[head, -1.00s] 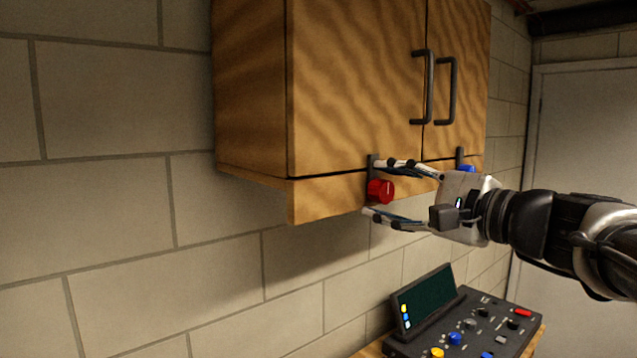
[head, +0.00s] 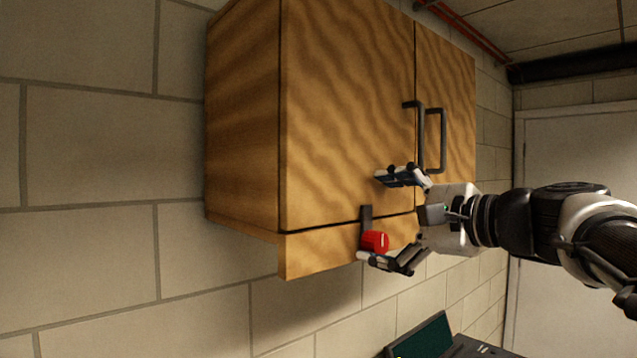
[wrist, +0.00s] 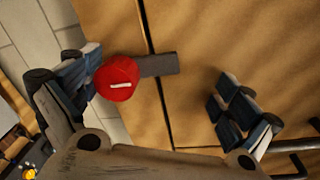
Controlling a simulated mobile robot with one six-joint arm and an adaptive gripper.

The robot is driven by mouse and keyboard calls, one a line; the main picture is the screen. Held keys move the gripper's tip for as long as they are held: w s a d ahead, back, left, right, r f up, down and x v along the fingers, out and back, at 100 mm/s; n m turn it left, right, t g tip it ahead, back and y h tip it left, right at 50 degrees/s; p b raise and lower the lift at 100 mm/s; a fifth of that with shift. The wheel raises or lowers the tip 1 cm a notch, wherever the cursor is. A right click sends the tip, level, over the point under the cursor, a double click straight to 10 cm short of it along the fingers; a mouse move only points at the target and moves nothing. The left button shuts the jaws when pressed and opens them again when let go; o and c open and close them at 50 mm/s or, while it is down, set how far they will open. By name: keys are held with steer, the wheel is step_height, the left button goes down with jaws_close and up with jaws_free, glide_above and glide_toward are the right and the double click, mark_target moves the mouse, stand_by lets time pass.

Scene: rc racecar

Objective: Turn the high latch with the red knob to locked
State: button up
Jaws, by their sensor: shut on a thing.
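The high latch has a red knob (head: 375,241) on the cabinet's lower rail, under the left door. Its dark bar (head: 366,217) points up from the knob across the seam onto the door. In the wrist view the red knob (wrist: 117,78) shows a white mark, and the bar (wrist: 158,65) crosses the seam. My gripper (head: 393,218) is at the knob, with its lower finger against or very close to it. The other finger stands well apart, higher up in front of the door. The wrist view also shows my gripper (wrist: 155,98), with the knob at its left finger.
The wooden cabinet (head: 345,110) hangs on a block wall (head: 90,150). Two dark door handles (head: 413,135) stand out just above my upper finger. A console with a screen (head: 425,337) is below. The blue-knobbed latch is hidden. The wall to the left is clear.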

steer(key=shift+s+d+r, duration=0.25)
steer(key=shift+s+r, duration=0.35)
steer(key=shift+r, duration=0.15)
steer(key=shift+c, duration=1)
steer(key=shift+s+d+f, duration=0.15)
steer(key=shift+s+d, duration=0.1)
steer(key=shift+s, duration=0.1)
steer(key=shift+c, duration=0.9)
steer(key=v, duration=0.4)
steer(key=shift+s+d+b, duration=0.2)
steer(key=shift+d+b, duration=0.15)
steer(key=shift+b, duration=0.05)
steer(key=c, duration=0.3)
steer(key=shift+f+v, duration=0.35)
steer(key=shift+v, duration=2.1)
steer(key=shift+f+v, duration=0.3)
steer(key=shift+v, duration=2.15)
steer(key=shift+f+v, duration=0.35)
steer(key=shift+v, duration=2.05)
steer(key=shift+s+a+p, duration=0.1)
steer(key=shift+s+p, duration=0.05)
steer(key=shift+p, duration=0.15)
